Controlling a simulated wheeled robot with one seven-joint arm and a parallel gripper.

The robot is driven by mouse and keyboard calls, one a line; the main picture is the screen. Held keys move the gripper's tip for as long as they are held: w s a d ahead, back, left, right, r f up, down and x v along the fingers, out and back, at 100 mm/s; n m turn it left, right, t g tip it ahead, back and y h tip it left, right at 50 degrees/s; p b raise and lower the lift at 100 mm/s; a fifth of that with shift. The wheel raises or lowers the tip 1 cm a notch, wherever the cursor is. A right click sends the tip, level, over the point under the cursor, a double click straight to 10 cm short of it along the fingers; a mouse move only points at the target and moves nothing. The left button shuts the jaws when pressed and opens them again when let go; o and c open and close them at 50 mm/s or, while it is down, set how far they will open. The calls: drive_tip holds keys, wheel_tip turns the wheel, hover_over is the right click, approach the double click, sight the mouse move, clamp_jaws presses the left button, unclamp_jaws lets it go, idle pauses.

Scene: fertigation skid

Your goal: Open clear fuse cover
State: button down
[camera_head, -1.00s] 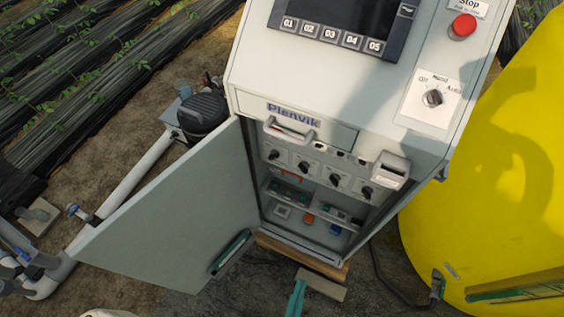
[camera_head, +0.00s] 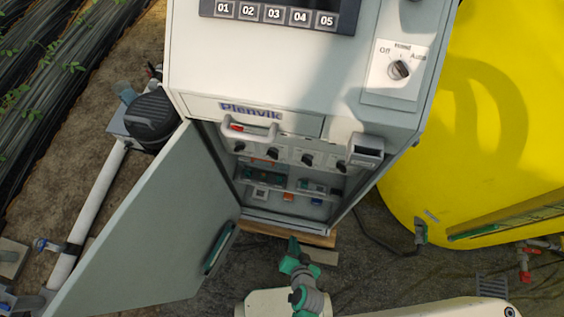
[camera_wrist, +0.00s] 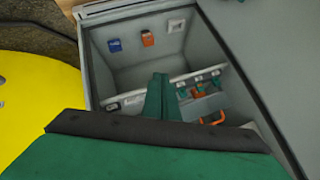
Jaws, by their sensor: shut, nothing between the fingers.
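My gripper (camera_head: 293,245) has green fingers and is shut and empty, in front of the open cabinet (camera_head: 182,100) and below its floor in the head view. In the wrist view the gripper's fingers (camera_wrist: 160,98) stand together at the middle, over the cabinet's inside. Just right of them is a grey part with an orange bar (camera_wrist: 212,117), near green and orange terminals (camera_wrist: 203,85). I cannot tell surely whether this grey part is the clear fuse cover. In the head view the parts on the shelf are too small to tell a clear cover.
The cabinet door (camera_head: 150,235) stands wide open at left. Several black knobs (camera_head: 307,159) line a panel above the shelf. A handle (camera_head: 249,129) and a grey box (camera_head: 366,150) jut from the front. A yellow tank (camera_head: 480,130) stands at right.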

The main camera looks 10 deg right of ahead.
drive_tip(key=w+f+m+y, duration=0.2)
drive_tip(key=w+f, duration=0.2)
drive_tip(key=w, duration=0.1)
drive_tip(key=m+t+y, duration=0.2)
drive_tip(key=t+y, duration=0.2)
drive_tip(key=y, duration=0.5)
approach(280, 170)
drive_tip(key=w+r, duration=0.2)
drive_tip(key=x, duration=0.9)
drive_tip(key=shift+w+a, duration=0.1)
drive_tip(key=shift+w, duration=0.25)
drive_tip(key=shift+s+a+f, duration=0.1)
drive_tip(key=shift+s+a, duration=0.05)
drive_tip(key=shift+s, duration=0.35)
drive_tip(key=shift+s+a+f, duration=0.1)
drive_tip(key=shift+s+a, duration=0.05)
drive_tip(key=shift+s, duration=0.3)
